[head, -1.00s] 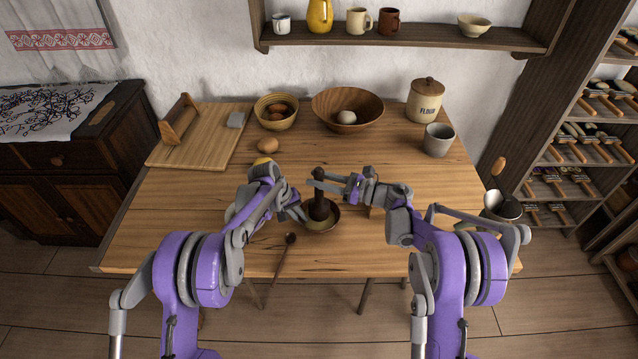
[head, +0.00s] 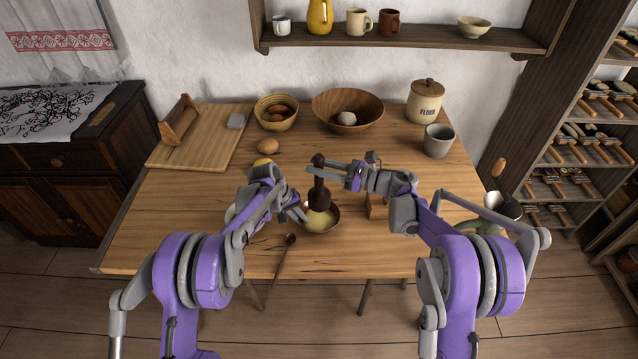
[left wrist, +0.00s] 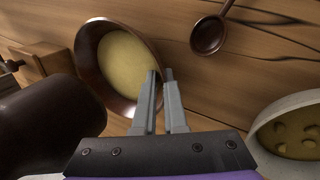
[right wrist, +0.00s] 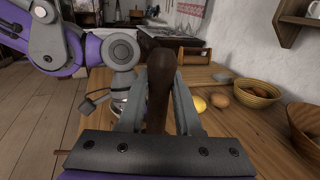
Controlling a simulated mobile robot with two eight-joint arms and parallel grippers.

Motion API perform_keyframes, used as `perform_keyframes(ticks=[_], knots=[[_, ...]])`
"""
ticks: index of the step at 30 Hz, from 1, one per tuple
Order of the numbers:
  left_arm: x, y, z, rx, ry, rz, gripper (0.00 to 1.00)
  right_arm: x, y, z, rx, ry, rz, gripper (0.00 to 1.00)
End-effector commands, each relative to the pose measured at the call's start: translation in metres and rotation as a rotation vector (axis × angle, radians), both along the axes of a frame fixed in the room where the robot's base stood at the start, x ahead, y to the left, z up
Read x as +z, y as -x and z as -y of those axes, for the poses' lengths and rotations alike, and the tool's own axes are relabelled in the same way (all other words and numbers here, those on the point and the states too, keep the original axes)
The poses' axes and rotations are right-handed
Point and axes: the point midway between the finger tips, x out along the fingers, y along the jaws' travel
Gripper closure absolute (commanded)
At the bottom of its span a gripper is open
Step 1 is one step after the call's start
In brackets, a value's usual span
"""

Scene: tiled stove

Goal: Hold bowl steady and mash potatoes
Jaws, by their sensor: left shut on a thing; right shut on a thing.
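The brown bowl (head: 336,224) stands near the front of the table with smooth pale-yellow mash (left wrist: 125,62) in it. My left gripper (head: 303,212) is shut on the bowl's rim at its left side; the fingertips also show in the left wrist view (left wrist: 161,76). My right gripper (head: 314,168) is shut on the handle of the dark wooden masher (head: 320,195). The masher is upright, with its thick head over the bowl; in the left wrist view its dark head (left wrist: 45,125) appears clear of the mash. The handle (right wrist: 160,85) stands between the fingers in the right wrist view.
A dark wooden spoon (head: 284,255) lies just left of the bowl. A small wooden block (head: 377,207) stands to its right. A lemon (head: 262,162), an egg (head: 268,146), a cutting board (head: 205,145), an egg bowl (head: 276,125) and a large wooden bowl (head: 372,108) are farther back.

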Motion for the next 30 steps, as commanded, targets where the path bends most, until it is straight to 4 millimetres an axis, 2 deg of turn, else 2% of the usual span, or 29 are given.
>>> perform_keyframes(ticks=[1, 6, 7, 15, 19, 23, 30], knots=[[-0.001, 0.0, 0.0, 0.0, -0.001, 0.0, 0.89, 0.0, 0.0, 0.0, 0.0, -0.001, 0.0, 1.0], [0.0, 0.0, 0.0, 0.0, -0.001, 0.0, 0.59, 0.0, 0.0, 0.0, 0.0, -0.001, 0.0, 1.0], [0.0, 0.0, 0.0, 0.0, -0.001, 0.0, 0.56, 0.0, 0.0, 0.0, 0.0, -0.001, 0.0, 1.0], [0.001, 0.0, 0.0, 0.0, 0.0, 0.0, 0.56, 0.0, 0.0, 0.0, 0.0, -0.001, 0.0, 1.0], [0.009, 0.001, -0.004, 0.001, 0.0, 0.0, 0.56, 0.0, 0.0, 0.0, 0.0, -0.001, 0.0, 1.0], [0.029, 0.003, -0.012, 0.0, 0.0, 0.0, 0.56, 0.0, 0.0, 0.0, 0.0, -0.001, 0.0, 1.0], [0.077, 0.008, -0.032, 0.001, 0.0, 0.001, 0.56, 0.0, 0.0, 0.0, 0.0, -0.001, 0.0, 1.0]])
